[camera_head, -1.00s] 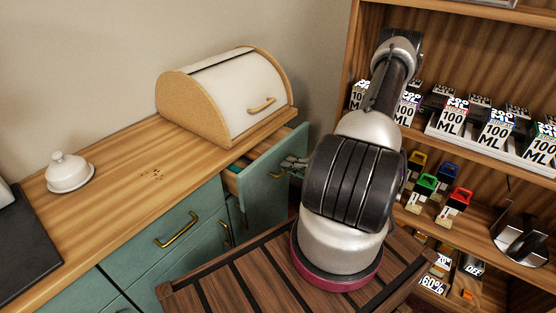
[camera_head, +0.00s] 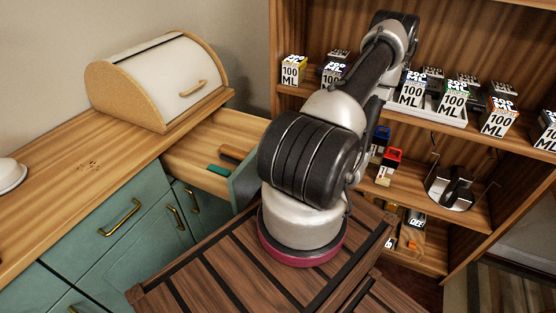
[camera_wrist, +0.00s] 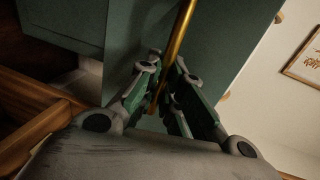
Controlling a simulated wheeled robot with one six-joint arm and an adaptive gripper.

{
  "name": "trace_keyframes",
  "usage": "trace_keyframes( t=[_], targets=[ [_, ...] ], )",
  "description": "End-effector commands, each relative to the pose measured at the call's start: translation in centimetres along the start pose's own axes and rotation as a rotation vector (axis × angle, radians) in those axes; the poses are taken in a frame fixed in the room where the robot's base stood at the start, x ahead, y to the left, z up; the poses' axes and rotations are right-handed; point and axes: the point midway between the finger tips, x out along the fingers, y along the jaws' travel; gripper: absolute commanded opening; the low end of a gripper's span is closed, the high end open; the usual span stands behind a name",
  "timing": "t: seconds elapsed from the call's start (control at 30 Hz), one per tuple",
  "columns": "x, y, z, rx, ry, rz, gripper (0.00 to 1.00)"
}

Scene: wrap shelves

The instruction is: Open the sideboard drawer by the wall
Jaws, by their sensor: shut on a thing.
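The sideboard drawer (camera_head: 195,158) stands well open beside the wooden shelves, its pale wooden inside showing. Its green front (camera_head: 243,182) is partly hidden behind my arm; it fills much of the wrist view (camera_wrist: 222,35). In the wrist view, my gripper (camera_wrist: 166,78) is shut on the drawer's brass bar handle (camera_wrist: 182,30), which runs up between the fingers. My gripper is hidden behind my arm in the head view. A green item (camera_head: 219,170) and a brown item (camera_head: 234,153) lie in the drawer.
The sideboard (camera_head: 150,190) has other shut fronts with brass handles. A bread box (camera_head: 165,80) stands on its top, near the wall. The shelves (camera_head: 283,110) at the right hold several boxes and close in on my arm. A picture frame (camera_wrist: 302,62) hangs on the wall.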

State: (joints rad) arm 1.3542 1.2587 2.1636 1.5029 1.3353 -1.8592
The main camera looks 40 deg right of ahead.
Motion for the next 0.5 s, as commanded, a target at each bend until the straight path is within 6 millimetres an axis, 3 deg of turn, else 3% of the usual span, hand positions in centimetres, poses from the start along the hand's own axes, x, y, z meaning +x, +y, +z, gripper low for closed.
trace_keyframes(
  t=[0.4, 0.43, 0.5],
  targets=[
    [0.02, 0.03, -0.01, -0.001, -0.001, 0.001, 0.00],
    [0.02, 0.03, -0.01, -0.001, -0.001, 0.001, 0.14],
    [0.03, 0.03, -0.01, -0.001, -0.001, 0.001, 0.27]
  ],
)
